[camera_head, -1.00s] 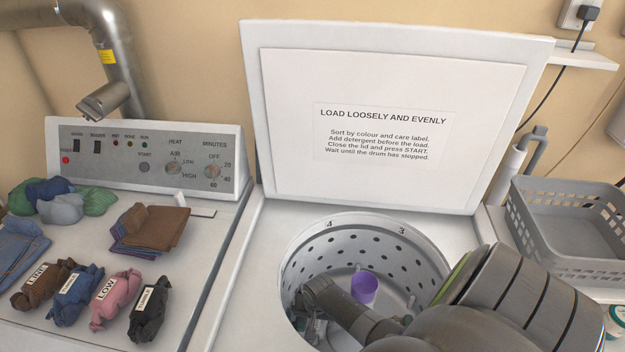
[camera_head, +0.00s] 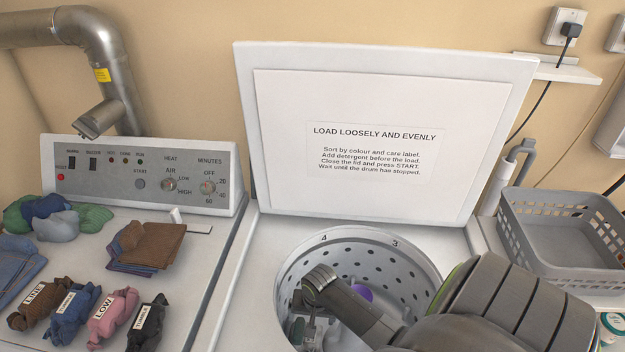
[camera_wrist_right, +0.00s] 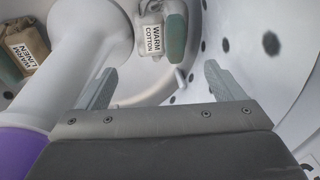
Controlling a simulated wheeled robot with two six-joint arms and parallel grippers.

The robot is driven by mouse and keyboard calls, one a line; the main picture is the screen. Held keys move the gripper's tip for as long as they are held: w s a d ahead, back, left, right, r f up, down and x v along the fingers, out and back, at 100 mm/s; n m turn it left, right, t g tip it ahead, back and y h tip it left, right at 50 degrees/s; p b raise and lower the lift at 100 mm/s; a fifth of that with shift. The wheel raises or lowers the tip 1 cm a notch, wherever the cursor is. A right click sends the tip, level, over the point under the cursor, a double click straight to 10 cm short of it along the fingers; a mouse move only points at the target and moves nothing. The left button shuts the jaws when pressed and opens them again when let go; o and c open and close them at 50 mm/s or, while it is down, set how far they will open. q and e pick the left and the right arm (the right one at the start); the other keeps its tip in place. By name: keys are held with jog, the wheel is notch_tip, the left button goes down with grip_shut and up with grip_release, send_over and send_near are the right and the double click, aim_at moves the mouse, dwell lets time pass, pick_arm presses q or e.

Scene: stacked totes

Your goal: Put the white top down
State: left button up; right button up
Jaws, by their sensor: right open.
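The white top (camera_head: 490,95), the washer's lid, stands raised and leans back toward the wall, with a printed instruction sheet on its inner face. Below it is the open perforated drum (camera_head: 400,247). My right arm reaches into the drum, and my right gripper (camera_head: 308,328) is low inside it, partly hidden by its own wrist. In the right wrist view, the right gripper (camera_wrist_right: 157,78) has its fingers apart with nothing between them. It is beside the white centre post (camera_wrist_right: 85,60) and the drum's holed wall. My left gripper is not in view.
In the drum lie bundles labelled warm cotton (camera_wrist_right: 152,35) and warm linen (camera_wrist_right: 25,55), and a purple thing (camera_head: 361,292). Left is a dryer panel (camera_head: 140,172) with several clothing bundles in front. A grey basket (camera_head: 560,250) stands at right. A wall shelf (camera_head: 555,70) is beside the lid.

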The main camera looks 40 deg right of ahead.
jog(key=shift+s+r, duration=0.15)
jog(key=shift+r, duration=0.85)
